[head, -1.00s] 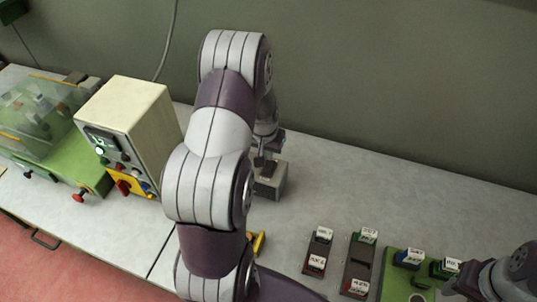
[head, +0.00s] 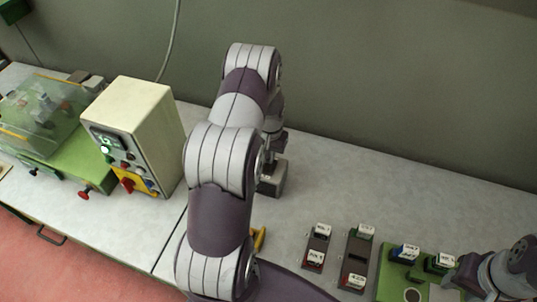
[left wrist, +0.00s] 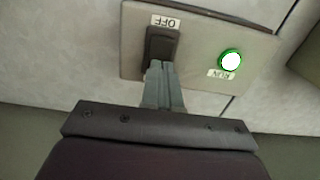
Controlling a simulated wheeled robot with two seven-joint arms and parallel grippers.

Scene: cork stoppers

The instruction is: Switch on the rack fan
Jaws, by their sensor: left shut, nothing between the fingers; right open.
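The grey switch box (head: 272,183) stands on the bench behind my left arm. In the left wrist view its grey plate (left wrist: 200,62) carries a dark rocker switch (left wrist: 161,45), an OFF label (left wrist: 166,22) at the far end of the rocker, and a bright green, lit-looking lamp (left wrist: 230,60) labelled RUN. My left gripper (left wrist: 157,66) is shut and empty, its fingertips at the near end of the rocker; whether they touch it I cannot tell. In the head view the left gripper is mostly hidden by my arm. My right gripper (head: 464,277) is open at the lower right.
A cream cabinet (head: 140,120) with knobs and a display stands left of my arm. A green machine with a clear cover (head: 40,112) is further left. Small dark trays (head: 318,245) with labelled blocks and a green board (head: 395,280) lie at front right. The back right bench is clear.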

